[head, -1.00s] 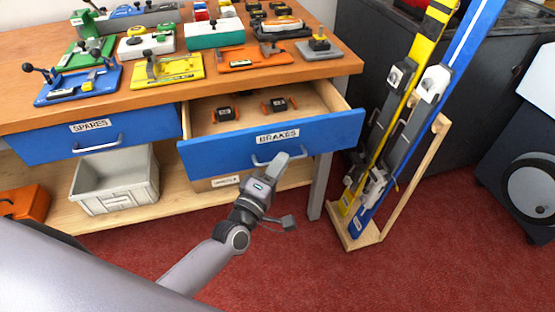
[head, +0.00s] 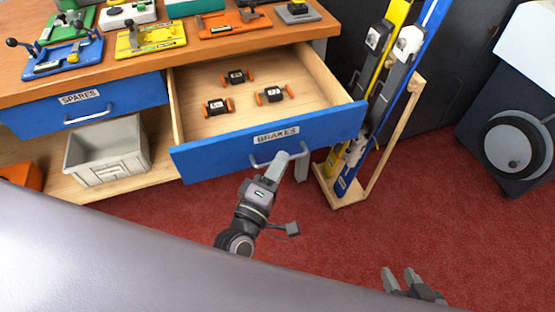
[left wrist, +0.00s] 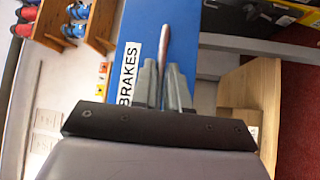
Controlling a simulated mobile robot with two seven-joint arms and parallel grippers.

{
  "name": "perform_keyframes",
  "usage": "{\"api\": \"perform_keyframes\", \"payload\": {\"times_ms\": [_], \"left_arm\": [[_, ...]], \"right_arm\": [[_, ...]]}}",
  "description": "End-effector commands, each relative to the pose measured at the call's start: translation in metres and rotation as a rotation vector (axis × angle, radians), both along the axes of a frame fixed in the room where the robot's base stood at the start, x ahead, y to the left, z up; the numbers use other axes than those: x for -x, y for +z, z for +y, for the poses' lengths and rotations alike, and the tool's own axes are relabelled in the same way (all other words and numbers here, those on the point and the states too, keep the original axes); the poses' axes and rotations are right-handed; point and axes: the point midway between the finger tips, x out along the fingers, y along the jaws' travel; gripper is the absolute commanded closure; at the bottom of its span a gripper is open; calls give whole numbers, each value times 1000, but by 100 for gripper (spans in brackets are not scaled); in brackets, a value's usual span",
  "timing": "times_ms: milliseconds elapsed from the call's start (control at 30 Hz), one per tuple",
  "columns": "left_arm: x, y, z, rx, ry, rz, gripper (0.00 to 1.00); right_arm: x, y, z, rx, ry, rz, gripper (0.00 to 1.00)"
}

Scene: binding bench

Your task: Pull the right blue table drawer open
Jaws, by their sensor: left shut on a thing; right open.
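The right blue drawer (head: 215,157), labelled BRAKES, stands well out from the bench in the head view. Several small black-and-orange brake parts lie inside it. My left gripper (head: 279,160) is shut on the drawer's metal handle (head: 256,164) at the drawer front. In the left wrist view the blue front (left wrist: 182,40) and its BRAKES label lie behind the fingers (left wrist: 164,85), with the handle between them. My right gripper (head: 400,279) is open and empty over the red floor at the bottom right of the head view.
The left blue drawer (head: 25,122), labelled SPARES, is shut. A grey bin (head: 104,172) stands on the lower shelf. Yellow and blue skis in a wooden stand (head: 388,140) are close to the drawer's right end. Red carpet (head: 430,215) in front is clear.

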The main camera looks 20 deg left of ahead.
Motion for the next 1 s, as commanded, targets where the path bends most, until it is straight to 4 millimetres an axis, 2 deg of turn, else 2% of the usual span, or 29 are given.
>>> {"api": "perform_keyframes", "payload": {"times_ms": [267, 300, 333, 1000], "left_arm": [[0, 0, 1, 0, 2, 0, 100], [0, 0, 1, 0, 1, 0, 73], [0, 0, 1, 0, 1, 0, 64], [-1, -2, -1, 0, 0, 0, 64]], "right_arm": [[1, -1, -1, 1, -1, 2, 57], [1, -1, -1, 0, -1, 3, 57], [1, -1, -1, 0, -1, 3, 57], [3, -4, -1, 1, -1, 7, 57]]}}
